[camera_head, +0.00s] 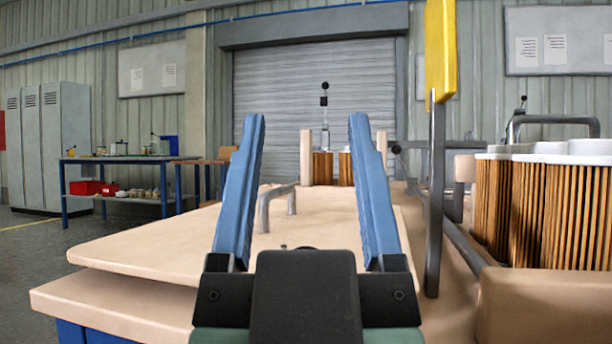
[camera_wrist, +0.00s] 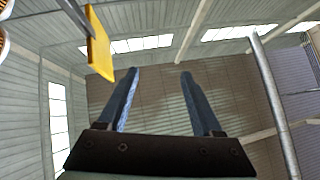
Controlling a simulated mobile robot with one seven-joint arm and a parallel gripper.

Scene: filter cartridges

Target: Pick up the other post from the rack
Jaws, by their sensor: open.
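My gripper (camera_head: 308,122) is open and empty, its two blue fingers raised above the beige board (camera_head: 180,245) in the head view. Its fingers also show in the wrist view (camera_wrist: 160,76), with only wall and roof beyond them. At the far end of the board stand two short pale upright posts, a left one (camera_head: 306,158) and a right one (camera_head: 382,149). Brown pleated cartridges (camera_head: 322,168) stand between them. They appear between and behind my fingers, well away from the gripper. I cannot tell which of these uprights is the rack's other post.
Close on the right, a grey rod (camera_head: 435,200) bears a yellow plate (camera_head: 440,50), also visible in the wrist view (camera_wrist: 100,42). Beside it, a pale tray (camera_head: 545,300) holds several pleated cartridges (camera_head: 540,210) with white tops. A grey bent handle (camera_head: 276,192) rises from the board.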

